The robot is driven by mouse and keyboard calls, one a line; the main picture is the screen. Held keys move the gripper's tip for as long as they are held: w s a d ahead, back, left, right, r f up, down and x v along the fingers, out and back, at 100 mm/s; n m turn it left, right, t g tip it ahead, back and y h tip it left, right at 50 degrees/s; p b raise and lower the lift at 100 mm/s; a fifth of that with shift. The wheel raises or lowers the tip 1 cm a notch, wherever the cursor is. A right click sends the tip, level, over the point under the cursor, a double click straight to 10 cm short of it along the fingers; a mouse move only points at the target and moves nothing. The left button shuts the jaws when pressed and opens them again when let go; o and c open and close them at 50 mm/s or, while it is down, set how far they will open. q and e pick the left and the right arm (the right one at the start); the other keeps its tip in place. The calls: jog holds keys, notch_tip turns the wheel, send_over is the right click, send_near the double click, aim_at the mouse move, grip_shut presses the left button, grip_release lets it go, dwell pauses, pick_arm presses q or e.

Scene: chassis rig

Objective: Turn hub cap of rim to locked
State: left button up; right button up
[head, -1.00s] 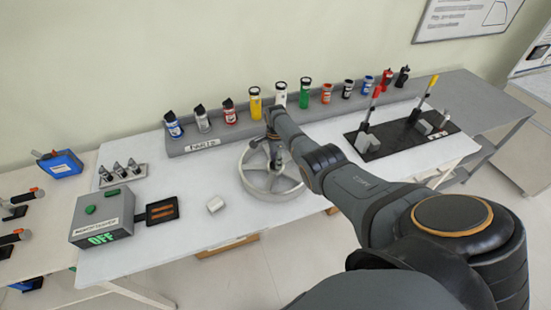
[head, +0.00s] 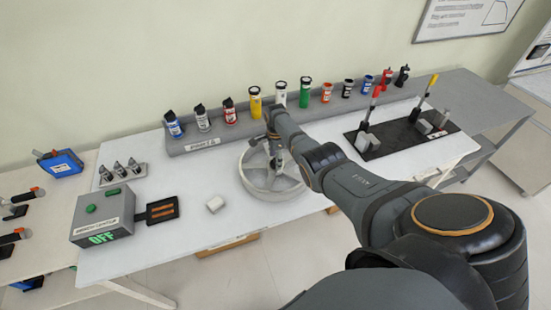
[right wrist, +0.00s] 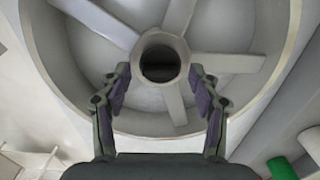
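The grey-white rim (head: 243,178) lies on the white table, with spokes running to its centre. In the right wrist view the rim (right wrist: 236,62) fills most of the picture. Its round hub (right wrist: 146,41) has a dark opening in the middle. I cannot tell from the hub whether it is locked. My right gripper (head: 276,160) is over the rim's centre. In the wrist view its two fingers (right wrist: 160,80) are apart, one on each side of the hub, with visible gaps to it. My left gripper is not in view.
A grey rack (head: 186,147) with several bottles and cans runs along the back. A grey box reading OFF (head: 100,222) stands at left. A black board with levers (head: 398,139) is at right.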

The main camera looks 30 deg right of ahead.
jog(key=shift+r, duration=0.15)
notch_tip(320, 180, up, 12)
dwell(0.4)
dwell(0.3)
